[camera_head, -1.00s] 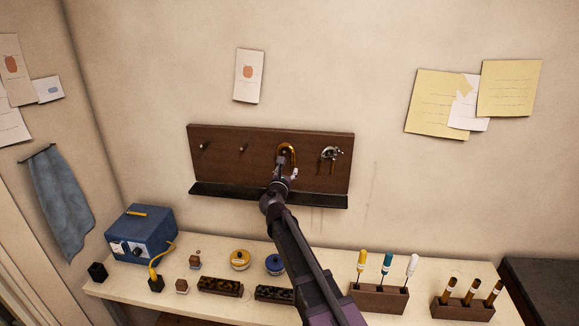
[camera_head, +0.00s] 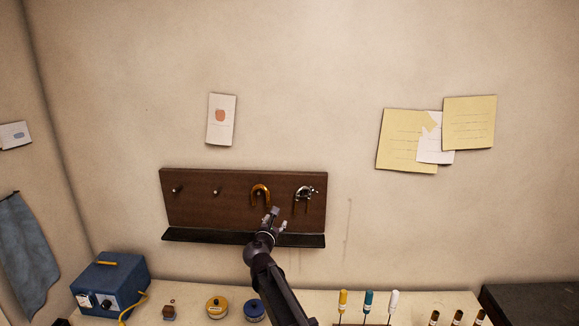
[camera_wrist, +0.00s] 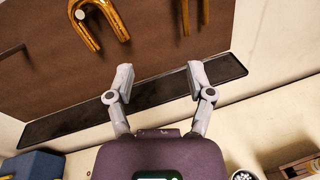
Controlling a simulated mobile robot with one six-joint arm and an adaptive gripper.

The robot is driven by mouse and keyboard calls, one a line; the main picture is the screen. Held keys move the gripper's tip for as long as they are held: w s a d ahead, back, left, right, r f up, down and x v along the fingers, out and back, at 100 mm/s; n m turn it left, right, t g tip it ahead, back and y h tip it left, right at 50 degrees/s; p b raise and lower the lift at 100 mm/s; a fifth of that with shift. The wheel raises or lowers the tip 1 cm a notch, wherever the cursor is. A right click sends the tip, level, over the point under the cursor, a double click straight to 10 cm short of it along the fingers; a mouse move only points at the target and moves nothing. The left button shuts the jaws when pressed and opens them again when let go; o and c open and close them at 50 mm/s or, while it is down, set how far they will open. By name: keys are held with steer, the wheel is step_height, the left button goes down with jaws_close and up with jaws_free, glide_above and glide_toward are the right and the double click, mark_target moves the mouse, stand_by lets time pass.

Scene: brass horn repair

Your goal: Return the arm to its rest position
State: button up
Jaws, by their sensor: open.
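My gripper (camera_head: 277,219) is open and empty in front of the lower part of the dark wooden peg board (camera_head: 235,214). It also shows in the wrist view (camera_wrist: 158,80), its two grey fingers spread wide with the black ledge (camera_wrist: 155,97) behind them. A brass U-shaped tube (camera_head: 261,193) hangs on a peg just above my gripper, apart from it. The tube shows at the top left of the wrist view (camera_wrist: 122,25). A silver and brass U-shaped piece (camera_head: 305,192) hangs on the peg to its right. The two left pegs (camera_head: 177,189) are bare.
The bench (camera_head: 185,297) below holds a blue box (camera_head: 112,283) with a yellow cable, a yellow tin (camera_head: 217,307), a blue tin (camera_head: 254,309) and several upright handled tools (camera_head: 368,301). Paper notes (camera_head: 407,140) are on the wall.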

steer(key=s+d+f+m+g+h, duration=0.1)
steer(key=s+d+f+m+g, duration=0.35)
steer(key=d+m, duration=0.5)
steer(key=s+d+f+m+g+h, duration=0.2)
steer(key=s+d+f+m+g, duration=0.2)
steer(key=s+d+f+m, duration=0.5)
steer(key=s+d+f+m+g+y, duration=0.2)
steer(key=s+d+m+g+y, duration=0.15)
steer(key=s+m, duration=0.3)
steer(key=s+d+f+m+g+y, duration=0.2)
steer(key=s+m+g+y, duration=0.15)
steer(key=s+m, duration=0.3)
steer(key=s+f+g+b, duration=0.1)
steer(key=s+f+b, duration=0.2)
steer(key=f+b, duration=1.2)
steer(key=shift+s, duration=0.25)
steer(key=shift+n, duration=0.25)
steer(key=shift+c, duration=0.8)
